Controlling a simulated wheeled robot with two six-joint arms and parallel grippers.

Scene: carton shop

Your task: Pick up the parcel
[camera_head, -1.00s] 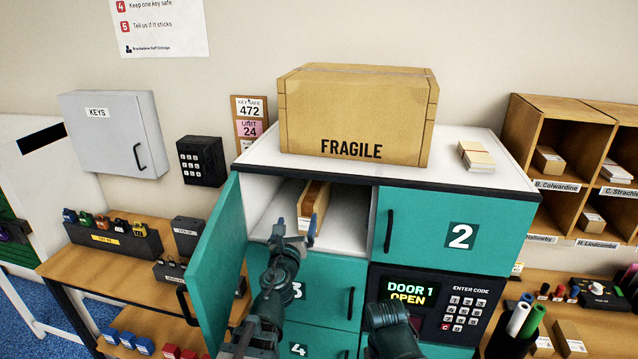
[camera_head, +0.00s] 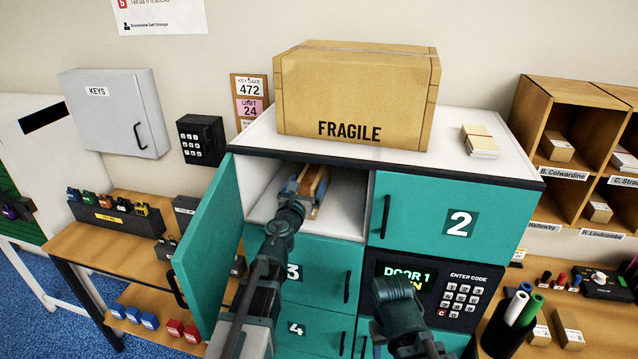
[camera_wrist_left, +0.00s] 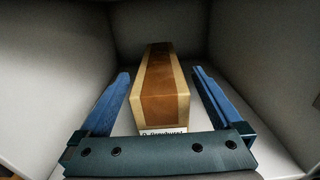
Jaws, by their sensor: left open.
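The parcel (camera_head: 313,184) is a long, narrow box, tan with a brown band along its top. It lies inside the open upper left locker compartment (camera_head: 345,205). In the left wrist view the parcel (camera_wrist_left: 160,85) sits lengthwise between the jaws, with a white label on its near end. My left gripper (camera_head: 304,180) reaches into the compartment. It also shows in the left wrist view (camera_wrist_left: 162,88), open, with one blue finger on each side of the parcel and visible gaps to it. My right arm shows at the lower right, but its jaws are not visible.
The teal locker door (camera_head: 208,255) stands open left of my left arm. A large FRAGILE carton (camera_head: 355,95) and a stack of cards (camera_head: 480,141) sit on the locker top. Door 2 (camera_head: 445,215) is shut. A keypad panel (camera_head: 430,291) is below it.

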